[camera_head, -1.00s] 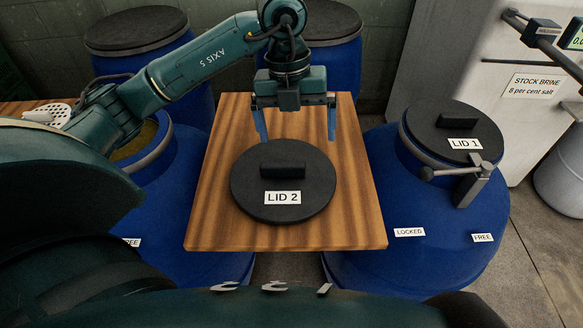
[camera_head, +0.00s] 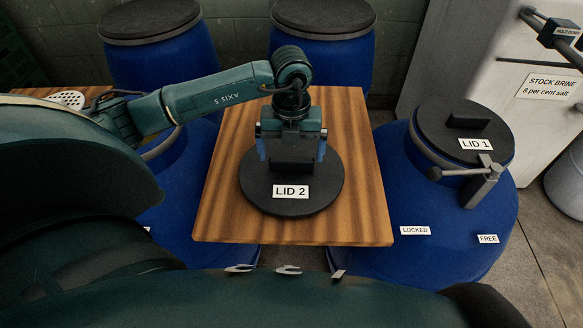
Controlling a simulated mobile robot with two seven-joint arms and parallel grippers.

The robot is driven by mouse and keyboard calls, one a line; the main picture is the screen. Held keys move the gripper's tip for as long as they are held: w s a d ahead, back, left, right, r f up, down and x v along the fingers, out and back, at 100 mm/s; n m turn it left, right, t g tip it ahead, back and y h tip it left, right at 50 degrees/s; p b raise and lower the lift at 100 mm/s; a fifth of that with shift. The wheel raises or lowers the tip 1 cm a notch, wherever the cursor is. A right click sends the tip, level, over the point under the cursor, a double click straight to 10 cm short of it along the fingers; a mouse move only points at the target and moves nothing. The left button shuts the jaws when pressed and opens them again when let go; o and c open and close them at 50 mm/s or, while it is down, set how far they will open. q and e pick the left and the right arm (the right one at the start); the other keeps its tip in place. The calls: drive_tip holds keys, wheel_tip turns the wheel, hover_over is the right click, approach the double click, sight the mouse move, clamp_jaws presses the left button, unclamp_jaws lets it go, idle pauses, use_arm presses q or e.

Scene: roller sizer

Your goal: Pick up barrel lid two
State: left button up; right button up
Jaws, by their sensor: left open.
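Barrel lid two (camera_head: 290,207), a round black disc with a white "LID 2" label and a black bar handle on top, lies flat on a wooden board (camera_head: 355,215). My left gripper (camera_head: 291,158) is over the lid, pointing down, with its blue fingers open on the left and right of the handle. The handle (camera_head: 291,166) is partly hidden behind the gripper body. I cannot tell whether the fingers touch it. My right gripper is not in view.
Lid 1 (camera_head: 465,134) sits on a blue barrel (camera_head: 440,215) at the right, with a clamp lever (camera_head: 460,172). An open-looking blue barrel (camera_head: 180,200) stands at the left, mostly behind my arm. Two lidded barrels stand behind. A perforated white tool (camera_head: 68,99) lies at the far left.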

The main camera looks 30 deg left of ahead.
use_arm(q)
drive_tip(key=shift+f, duration=0.7)
drive_tip(key=shift+c, duration=0.4)
drive_tip(key=shift+r, duration=0.1)
drive_tip(key=c, duration=1.2)
